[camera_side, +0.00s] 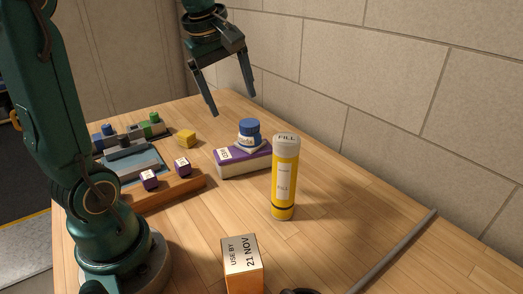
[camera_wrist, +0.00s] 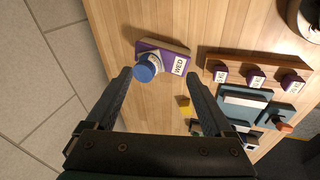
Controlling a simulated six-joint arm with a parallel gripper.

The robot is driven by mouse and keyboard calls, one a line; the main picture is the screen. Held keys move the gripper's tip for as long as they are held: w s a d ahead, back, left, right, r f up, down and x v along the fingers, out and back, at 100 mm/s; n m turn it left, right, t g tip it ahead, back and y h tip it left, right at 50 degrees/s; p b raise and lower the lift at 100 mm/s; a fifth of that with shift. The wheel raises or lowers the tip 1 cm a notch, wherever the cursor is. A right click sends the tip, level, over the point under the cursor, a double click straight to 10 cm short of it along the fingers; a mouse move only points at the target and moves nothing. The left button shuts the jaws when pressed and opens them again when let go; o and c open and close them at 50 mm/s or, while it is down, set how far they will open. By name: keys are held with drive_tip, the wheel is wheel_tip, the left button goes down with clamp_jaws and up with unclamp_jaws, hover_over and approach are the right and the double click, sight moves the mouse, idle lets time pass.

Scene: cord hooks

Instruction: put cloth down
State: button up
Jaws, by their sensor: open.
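My gripper (camera_side: 233,102) is open and empty, held above the back part of the table. In the wrist view its two fingers (camera_wrist: 160,75) stand wide apart with nothing between them. I cannot make out a cloth for certain in either view. A blue-capped jar (camera_side: 249,128) stands on a white and purple box (camera_side: 230,168) below and a little right of my gripper. The jar (camera_wrist: 148,68) and the box labelled WED (camera_wrist: 178,52) lie beyond the fingertips in the wrist view. A pale patch shows at the jar's foot; I cannot tell what it is.
A yellow FILL tube (camera_side: 284,180) stands right of the box. An orange and white carton (camera_side: 242,262) is at the front. A wooden rack with purple blocks (camera_side: 183,166), a yellow block (camera_side: 186,138) and a grey rod (camera_side: 395,250) lie around. The table's right middle is clear.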

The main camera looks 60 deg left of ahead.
drive_tip(key=s+d+f+m+t+h, duration=0.1)
drive_tip(key=s+d+f+m, duration=0.4)
drive_tip(key=s+d+m, duration=0.6)
drive_tip(key=shift+d+f+m+t, duration=0.3)
drive_tip(key=shift+f+m+t, duration=0.15)
drive_tip(key=shift+m, duration=2.35)
